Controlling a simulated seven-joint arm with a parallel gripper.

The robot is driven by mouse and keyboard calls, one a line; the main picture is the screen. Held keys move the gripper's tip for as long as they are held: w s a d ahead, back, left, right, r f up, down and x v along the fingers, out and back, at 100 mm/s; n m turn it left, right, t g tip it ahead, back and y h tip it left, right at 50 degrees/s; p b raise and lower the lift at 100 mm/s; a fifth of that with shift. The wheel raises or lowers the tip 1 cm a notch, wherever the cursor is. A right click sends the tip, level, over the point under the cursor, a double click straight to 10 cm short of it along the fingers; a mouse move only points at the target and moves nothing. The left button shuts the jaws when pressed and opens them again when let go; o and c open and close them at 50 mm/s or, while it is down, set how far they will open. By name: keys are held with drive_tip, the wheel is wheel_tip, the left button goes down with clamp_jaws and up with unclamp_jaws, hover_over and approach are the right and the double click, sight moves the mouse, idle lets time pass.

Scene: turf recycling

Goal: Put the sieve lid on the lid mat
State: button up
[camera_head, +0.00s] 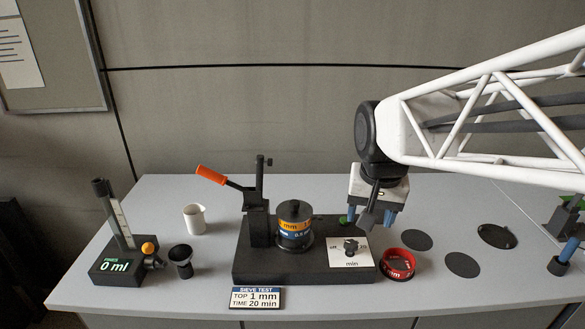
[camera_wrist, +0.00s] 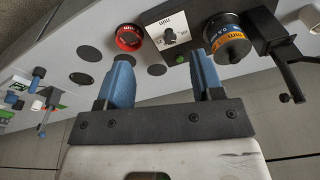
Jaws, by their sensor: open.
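The sieve stack (camera_head: 294,232) stands on the black shaker base, with an orange "1 mm" ring above a blue one. Its black top (camera_head: 295,208), with a small raised middle, looks like the sieve lid; the stack also shows in the wrist view (camera_wrist: 228,42). Several flat dark round mats lie to the right: one (camera_head: 416,240) behind, one (camera_head: 462,265) in front, and a glossier dark disc (camera_head: 498,236) farthest right. I cannot tell which is the lid mat. My gripper (camera_head: 370,216) is open and empty, pointing down above the base's right end, right of the stack and apart from it.
The black base (camera_head: 275,265) carries an upright post with a raised orange lever (camera_head: 211,175) and a white knob panel (camera_head: 351,254). A red ring (camera_head: 398,264) sits right of it. A white cup (camera_head: 195,218), black funnel-like piece (camera_head: 181,261) and "0 ml" stand (camera_head: 115,268) are left.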

drive_tip(key=w+a+m+g, duration=0.1)
drive_tip(key=w+a, duration=0.2)
drive_tip(key=w, duration=0.4)
drive_tip(key=w+a+m, duration=0.1)
drive_tip(key=w+a, duration=0.2)
drive_tip(key=w, duration=0.3)
drive_tip(key=m, duration=0.3)
hover_over(295, 202)
wheel_tip(295, 202, down, 5)
drive_tip(key=shift+r+g, duration=0.15)
drive_tip(key=shift+g, duration=0.25)
drive_tip(key=shift+f, duration=3.4)
drive_tip(key=shift+f, duration=0.1)
drive_tip(key=shift+f, duration=2.5)
drive_tip(key=shift+c, duration=0.4)
